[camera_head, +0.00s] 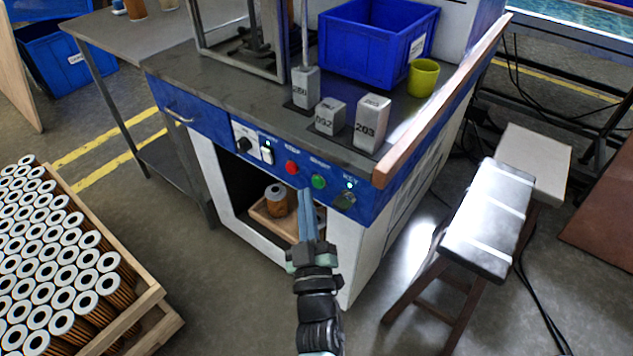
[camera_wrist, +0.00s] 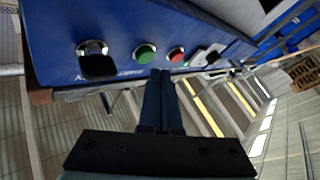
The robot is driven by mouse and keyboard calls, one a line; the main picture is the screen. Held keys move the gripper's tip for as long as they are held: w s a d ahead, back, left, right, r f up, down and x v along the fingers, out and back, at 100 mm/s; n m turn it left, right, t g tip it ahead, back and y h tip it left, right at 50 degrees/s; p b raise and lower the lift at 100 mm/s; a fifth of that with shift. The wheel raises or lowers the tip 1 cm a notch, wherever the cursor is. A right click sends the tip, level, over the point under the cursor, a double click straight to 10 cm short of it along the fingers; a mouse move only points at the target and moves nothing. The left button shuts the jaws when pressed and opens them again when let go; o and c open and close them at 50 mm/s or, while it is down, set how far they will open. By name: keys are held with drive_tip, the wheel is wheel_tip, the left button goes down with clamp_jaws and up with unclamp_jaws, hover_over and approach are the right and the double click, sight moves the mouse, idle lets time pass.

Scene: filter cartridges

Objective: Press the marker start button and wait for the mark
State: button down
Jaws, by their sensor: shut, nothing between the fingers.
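The marker's blue control panel (camera_head: 270,155) runs along the front of the bench. On it are a round green button (camera_head: 318,181), a red button (camera_head: 291,168) to its left, a white switch (camera_head: 266,153) and a black knob (camera_head: 244,144). My gripper (camera_head: 306,192) is shut and empty, its fingers pointing at the panel just below the green button. In the wrist view the fingertips (camera_wrist: 161,72) sit between and below the green button (camera_wrist: 145,54) and the red button (camera_wrist: 176,54). I cannot tell whether they touch the panel. A key switch (camera_head: 344,199) is right of the green button.
An open bay under the panel holds a cartridge (camera_head: 276,198) in a wooden tray. Grey numbered blocks (camera_head: 371,122), a yellow-green cup (camera_head: 423,77) and a blue bin (camera_head: 372,48) stand on the bench. A stool (camera_head: 487,220) is at right, a crate of cartridges (camera_head: 140,290) at left.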

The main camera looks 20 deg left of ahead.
drive_tip(key=s, duration=0.1)
drive_tip(key=s+a, duration=0.1)
drive_tip(key=s, duration=0.2)
drive_tip(key=shift+s+a, duration=0.2)
drive_tip(key=shift+a, duration=0.1)
idle(0.6)
drive_tip(key=w+d+r+m+t+h, duration=0.2)
drive_tip(key=d+r, duration=0.1)
drive_tip(key=r, duration=0.6)
drive_tip(key=w+d+r+m+t+h, duration=0.1)
drive_tip(key=d+r+m+h, duration=0.15)
drive_tip(key=r, duration=0.75)
drive_tip(key=w+d+r+m+t+h, duration=0.15)
drive_tip(key=d+r, duration=0.25)
drive_tip(key=r, duration=0.5)
drive_tip(key=s+d+r+m+t+h, duration=0.1)
drive_tip(key=s+d+r+m+t, duration=0.15)
drive_tip(key=s+r, duration=0.65)
drive_tip(key=s+d+r+m+t+h, duration=0.15)
drive_tip(key=s+d+r, duration=0.3)
drive_tip(key=r, duration=0.85)
wheel_tip(320, 180, up, 29)
drive_tip(key=s+p, duration=0.1)
drive_tip(key=p, duration=2.7)
drive_tip(key=shift+a+g+p, duration=0.3)
drive_tip(key=shift+g, duration=0.05)
